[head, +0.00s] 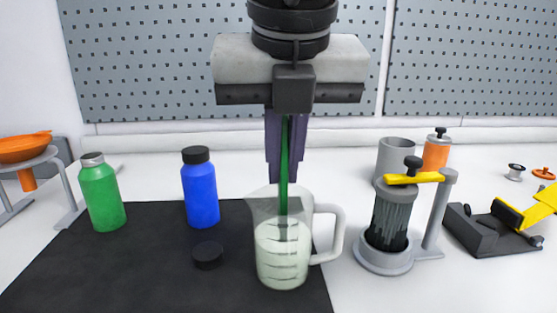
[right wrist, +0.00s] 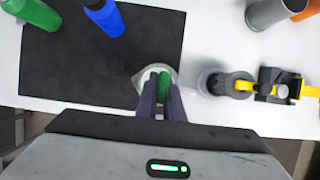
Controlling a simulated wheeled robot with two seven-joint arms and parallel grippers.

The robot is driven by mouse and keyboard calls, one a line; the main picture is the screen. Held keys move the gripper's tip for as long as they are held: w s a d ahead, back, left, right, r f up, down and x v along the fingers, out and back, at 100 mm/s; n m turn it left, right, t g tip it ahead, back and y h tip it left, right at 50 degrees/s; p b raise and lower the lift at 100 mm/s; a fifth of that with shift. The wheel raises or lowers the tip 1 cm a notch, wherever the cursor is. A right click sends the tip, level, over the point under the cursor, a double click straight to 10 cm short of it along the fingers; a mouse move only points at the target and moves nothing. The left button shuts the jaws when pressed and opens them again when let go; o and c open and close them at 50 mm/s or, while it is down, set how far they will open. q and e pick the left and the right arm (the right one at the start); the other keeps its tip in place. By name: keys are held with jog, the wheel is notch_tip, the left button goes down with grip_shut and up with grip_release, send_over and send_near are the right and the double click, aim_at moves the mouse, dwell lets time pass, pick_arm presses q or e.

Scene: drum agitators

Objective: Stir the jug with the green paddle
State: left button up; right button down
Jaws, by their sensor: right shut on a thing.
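The clear measuring jug (head: 283,262) holds a pale liquid and stands upright at the right edge of the black mat, its handle to the right. It also shows in the right wrist view (right wrist: 146,73). My right gripper (head: 286,172) is above the jug, pointing down, and is shut on the green paddle (head: 284,150). The paddle's shaft runs upright down into the jug; its lower end is blurred by the jug wall and liquid. The green of the paddle shows between the fingers in the right wrist view (right wrist: 164,82). My left gripper is not in view.
A green bottle (head: 101,195), a blue bottle (head: 200,190) and a black cap (head: 208,255) are on the black mat (head: 130,260). Right of the jug stand a grey press with a yellow handle (head: 390,220) and a grey cup (head: 394,157). An orange funnel stand (head: 25,150) is far left.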

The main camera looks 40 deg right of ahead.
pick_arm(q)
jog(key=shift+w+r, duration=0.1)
pick_arm(e)
jog(key=shift+r+p, duration=0.4)
jog(key=shift+r, duration=0.1)
notch_tip(320, 180, up, 7)
jog(key=p, duration=0.5)
jog(key=shift+p, duration=0.35)
notch_tip(320, 180, up, 5)
jog(key=p, duration=0.4)
notch_tip(320, 180, up, 3)
jog(key=p, duration=0.3)
jog(key=shift+f, duration=0.1)
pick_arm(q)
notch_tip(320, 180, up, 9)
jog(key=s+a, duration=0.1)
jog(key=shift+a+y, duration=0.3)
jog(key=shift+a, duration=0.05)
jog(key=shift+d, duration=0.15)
